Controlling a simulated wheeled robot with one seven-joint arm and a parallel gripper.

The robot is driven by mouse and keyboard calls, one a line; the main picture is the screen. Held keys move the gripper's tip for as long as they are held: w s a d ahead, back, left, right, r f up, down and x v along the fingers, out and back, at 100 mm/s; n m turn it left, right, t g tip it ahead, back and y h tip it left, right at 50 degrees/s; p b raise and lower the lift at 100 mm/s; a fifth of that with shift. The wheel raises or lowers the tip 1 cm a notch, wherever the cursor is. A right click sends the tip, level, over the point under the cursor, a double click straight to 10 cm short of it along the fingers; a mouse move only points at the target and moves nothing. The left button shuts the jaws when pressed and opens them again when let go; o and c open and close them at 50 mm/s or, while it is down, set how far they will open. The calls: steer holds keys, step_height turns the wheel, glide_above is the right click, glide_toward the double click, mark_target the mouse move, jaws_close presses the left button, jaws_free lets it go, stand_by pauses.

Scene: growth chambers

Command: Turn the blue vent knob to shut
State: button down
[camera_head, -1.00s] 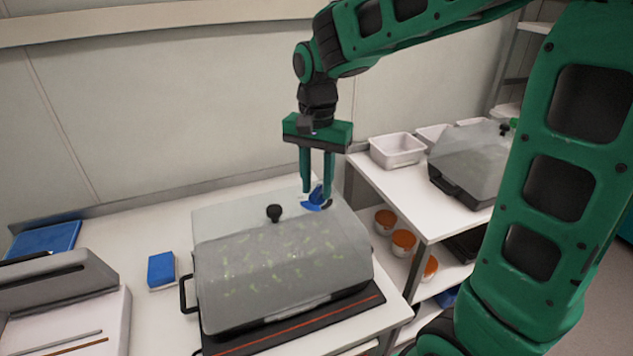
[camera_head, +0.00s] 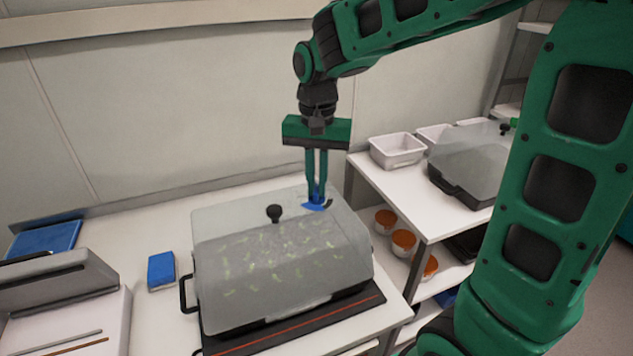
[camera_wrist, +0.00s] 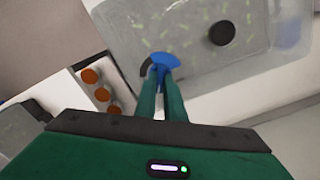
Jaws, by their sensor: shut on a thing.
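The blue vent knob (camera_head: 314,206) sits on the top right of a clear domed lid (camera_head: 222,222) over a tray of seedlings. A dark curved mark shows beside the knob. My gripper (camera_head: 317,200) points straight down, with its green fingers closed together on the knob. In the wrist view the fingertips (camera_wrist: 163,72) meet at the blue knob (camera_wrist: 157,60), and the dark arc (camera_wrist: 145,69) lies just left of it. The fingers hide part of the knob, so its exact angle is hard to tell.
A round black handle (camera_head: 274,212) stands on the lid, left of my gripper. A second covered tray (camera_head: 465,165) and white bins (camera_head: 397,150) stand on the right bench. Orange-lidded jars (camera_head: 403,240) are on the shelf below. A blue box (camera_head: 161,268) lies left of the lid.

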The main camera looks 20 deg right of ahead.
mark_target(317, 188)
steer(key=n, duration=1.1)
steer(key=shift+n, duration=2.1)
steer(key=c, duration=1.8)
jaws_free()
steer(key=shift+c, duration=0.2)
step_height(317, 188, up, 11)
